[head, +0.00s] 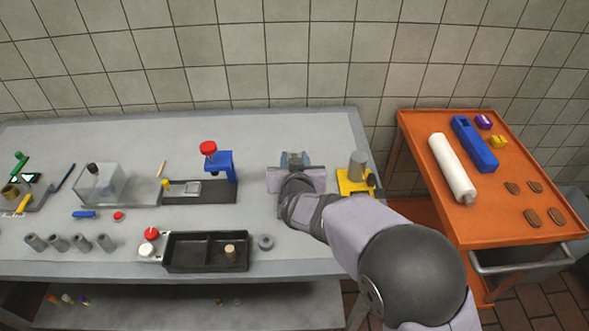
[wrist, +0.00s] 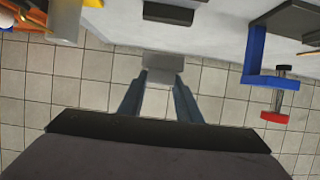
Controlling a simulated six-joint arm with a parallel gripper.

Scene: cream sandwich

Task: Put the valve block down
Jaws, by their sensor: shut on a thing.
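My gripper (wrist: 160,80) is shut on a small grey block, the valve block (wrist: 163,62), between its fingertips in the wrist view. In the head view my gripper (head: 295,158) is over the back part of the grey bench, right of the blue press. The block is hard to make out there among the blue-grey fingers. I cannot tell its height above the bench.
The blue press with a red knob (head: 219,162) stands left of my gripper. A yellow stand (head: 347,186) with a grey cylinder (head: 358,160) is to the right. A dark block (wrist: 168,14) lies on the bench. A black tray (head: 207,266) and a grey ring (head: 266,242) are in front.

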